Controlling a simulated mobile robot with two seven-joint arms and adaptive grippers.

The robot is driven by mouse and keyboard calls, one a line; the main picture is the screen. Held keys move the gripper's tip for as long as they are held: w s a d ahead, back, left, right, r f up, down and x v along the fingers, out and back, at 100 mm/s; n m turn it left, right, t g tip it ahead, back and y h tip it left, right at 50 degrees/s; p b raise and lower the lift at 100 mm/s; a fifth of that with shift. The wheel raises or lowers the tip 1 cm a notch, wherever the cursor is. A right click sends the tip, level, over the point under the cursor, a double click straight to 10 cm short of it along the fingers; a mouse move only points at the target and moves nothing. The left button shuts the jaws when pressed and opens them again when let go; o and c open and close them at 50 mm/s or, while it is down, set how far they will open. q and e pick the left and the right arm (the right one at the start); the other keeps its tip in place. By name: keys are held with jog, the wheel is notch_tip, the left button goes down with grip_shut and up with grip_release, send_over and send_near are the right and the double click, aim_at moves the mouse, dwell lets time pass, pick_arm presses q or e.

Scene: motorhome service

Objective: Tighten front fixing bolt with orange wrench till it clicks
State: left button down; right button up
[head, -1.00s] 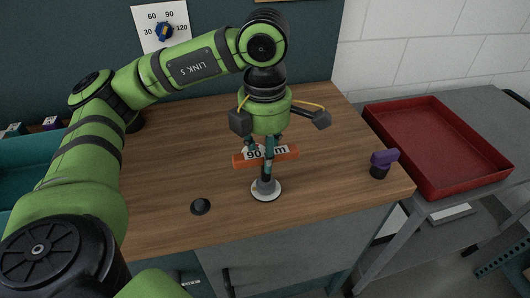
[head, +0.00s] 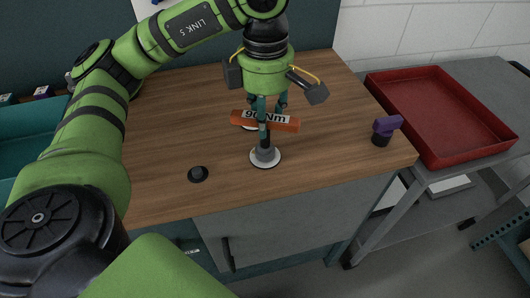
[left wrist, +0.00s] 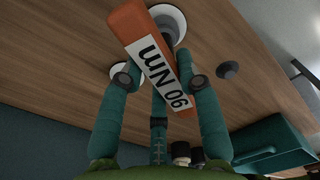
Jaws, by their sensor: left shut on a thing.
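The orange wrench (head: 288,125) carries a white "90 Nm" label and lies level above the worktop. My left gripper (head: 267,108) points down from above and is shut on the wrench near its middle. A dark shaft runs from the wrench down to a grey bolt fitting (head: 265,153) on a white round plate; they appear to meet. In the left wrist view the gripper's teal fingers (left wrist: 162,90) straddle the orange wrench (left wrist: 130,22), whose far end covers part of the white plate (left wrist: 178,20). My right gripper does not show.
A second white plate (left wrist: 122,70) lies behind the wrench. A black knob (head: 198,174) sits at front left of the wooden worktop (head: 180,130). A purple-topped black piece (head: 386,128) stands near the right edge. A red tray (head: 440,155) is on the grey table beyond.

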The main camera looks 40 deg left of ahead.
pick_arm(q)
jog(key=m, duration=0.4)
jog(key=shift+d, duration=0.1)
jog(key=shift+m, duration=0.5)
jog(key=m, duration=0.4)
jog(key=shift+d, duration=0.15)
jog(key=n, duration=0.6)
jog(key=shift+a+n, duration=0.2)
jog(key=shift+n, duration=1.4)
